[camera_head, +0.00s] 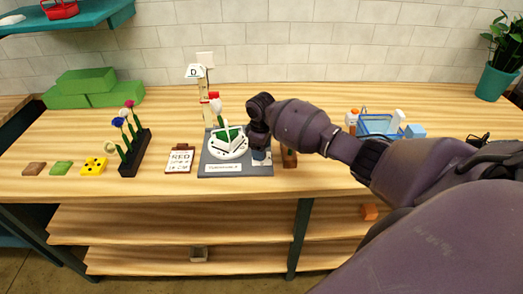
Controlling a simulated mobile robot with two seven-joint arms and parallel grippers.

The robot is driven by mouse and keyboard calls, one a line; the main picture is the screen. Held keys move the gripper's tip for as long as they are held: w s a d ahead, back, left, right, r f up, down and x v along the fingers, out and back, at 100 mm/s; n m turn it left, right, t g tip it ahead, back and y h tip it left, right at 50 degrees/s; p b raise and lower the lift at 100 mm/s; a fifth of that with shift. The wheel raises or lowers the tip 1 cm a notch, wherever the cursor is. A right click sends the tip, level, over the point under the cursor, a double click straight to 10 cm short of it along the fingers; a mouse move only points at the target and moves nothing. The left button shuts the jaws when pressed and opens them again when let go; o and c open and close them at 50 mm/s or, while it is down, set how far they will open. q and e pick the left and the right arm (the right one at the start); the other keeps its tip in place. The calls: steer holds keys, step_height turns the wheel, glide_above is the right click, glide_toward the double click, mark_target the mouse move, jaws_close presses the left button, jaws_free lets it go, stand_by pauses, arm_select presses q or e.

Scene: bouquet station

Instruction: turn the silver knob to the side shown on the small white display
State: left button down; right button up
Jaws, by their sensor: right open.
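A grey station board (207,160) stands on the wooden table, with a white round dish (228,150) holding green pieces and a white label plate at its front. My right gripper (260,150) points down over the board's right side, close to the surface. It is open. A small pale panel (262,170) shows just below it. I cannot make out the silver knob, which may be hidden by the gripper. A small white sign with a "D" (194,71) stands on a wooden post behind the dish; I cannot tell whether it is the display. My left gripper is not in view.
A clipboard reading "RED" (180,158) lies left of the board. Further left are a black rack (136,155) with flowers, coloured tiles and green blocks (88,86). A blue basket (377,124) stands behind my right arm. A brown block (289,158) is right of the gripper.

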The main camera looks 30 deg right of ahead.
step_height(320, 180, up, 10)
steer(key=shift+b, duration=0.3)
steer(key=shift+a, duration=0.1)
